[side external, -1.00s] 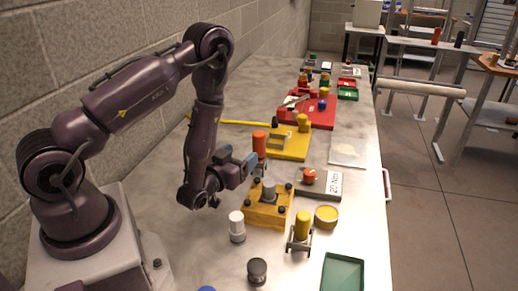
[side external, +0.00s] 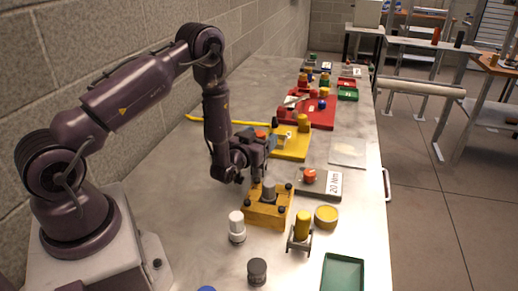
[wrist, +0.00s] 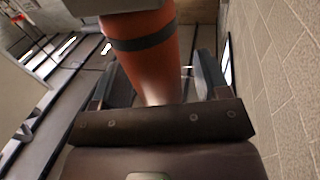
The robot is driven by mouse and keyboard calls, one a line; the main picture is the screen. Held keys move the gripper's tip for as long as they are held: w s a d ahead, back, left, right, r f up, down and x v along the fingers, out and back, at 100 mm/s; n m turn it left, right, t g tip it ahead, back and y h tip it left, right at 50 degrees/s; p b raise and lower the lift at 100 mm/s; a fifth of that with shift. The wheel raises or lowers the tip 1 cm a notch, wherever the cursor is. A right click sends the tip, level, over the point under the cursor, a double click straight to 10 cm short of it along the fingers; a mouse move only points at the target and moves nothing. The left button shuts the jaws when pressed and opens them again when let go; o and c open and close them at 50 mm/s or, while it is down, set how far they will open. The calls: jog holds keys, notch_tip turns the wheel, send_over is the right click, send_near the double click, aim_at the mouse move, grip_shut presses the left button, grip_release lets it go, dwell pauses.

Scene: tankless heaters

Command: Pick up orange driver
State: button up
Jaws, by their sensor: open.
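The orange driver (wrist: 150,62) is a thick orange handle with a dark band, large in the wrist view between the fingers of my gripper (wrist: 157,85). The fingers are open on either side of it, with a visible gap on the right. In the side view only the driver's orange top (side external: 261,133) shows above my gripper (side external: 262,145); its lower part is hidden behind the gripper. My gripper is just behind the yellow-brown block (side external: 262,214). I cannot tell what the driver's lower end rests on.
The block has dark knobs and a grey post (side external: 269,189). Nearby are a white-capped cylinder (side external: 237,228), a yellow cylinder (side external: 302,225), a yellow dish (side external: 326,215) and an orange knob on a grey plate (side external: 309,176). A yellow board (side external: 290,149) lies behind. A green tray (side external: 343,273) is in front.

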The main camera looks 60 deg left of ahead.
jog(key=shift+w+a, duration=0.3)
jog(key=shift+w, duration=0.2)
jog(key=shift+r, duration=0.1)
jog(key=c, duration=1)
jog(key=shift+r, duration=0.1)
